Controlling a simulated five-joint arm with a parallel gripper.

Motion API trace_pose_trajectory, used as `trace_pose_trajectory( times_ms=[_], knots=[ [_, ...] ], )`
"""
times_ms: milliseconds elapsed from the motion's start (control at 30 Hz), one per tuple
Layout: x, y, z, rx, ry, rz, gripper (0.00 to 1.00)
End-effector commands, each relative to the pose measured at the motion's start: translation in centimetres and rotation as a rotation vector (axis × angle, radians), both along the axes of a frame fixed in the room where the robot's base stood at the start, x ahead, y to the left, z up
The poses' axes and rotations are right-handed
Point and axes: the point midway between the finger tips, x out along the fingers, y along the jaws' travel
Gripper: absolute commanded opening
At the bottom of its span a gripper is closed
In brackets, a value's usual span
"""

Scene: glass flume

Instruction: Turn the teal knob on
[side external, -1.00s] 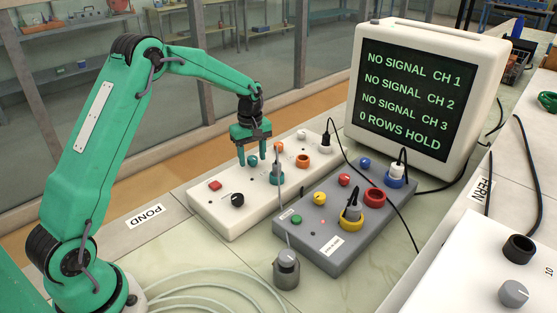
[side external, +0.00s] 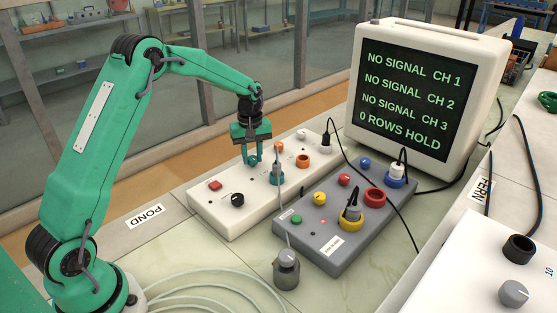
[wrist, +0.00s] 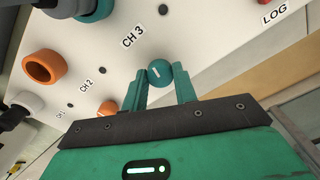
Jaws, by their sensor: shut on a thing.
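The teal knob (wrist: 168,72) is small and round with a pale pointer mark. It sits by the CH 3 label on the white panel (side external: 222,212). My gripper (wrist: 161,82) has one finger on each side of the knob and is shut on it.
A teal socket (side external: 277,178) with a grey plug and cable stands close to my gripper. A grey box (side external: 320,250) lies in front. The monitor (side external: 405,95) reads NO SIGNAL for CH 1 to CH 3 and 0 ROWS HOLD.

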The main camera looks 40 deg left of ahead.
Motion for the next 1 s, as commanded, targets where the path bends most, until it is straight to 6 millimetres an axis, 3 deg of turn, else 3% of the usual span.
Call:
trace_pose_trajectory(
  times_ms=[1000],
  knots=[
    [0.07,0.07,0.16,0.002,-0.002,-0.948,0.05]
  ],
)
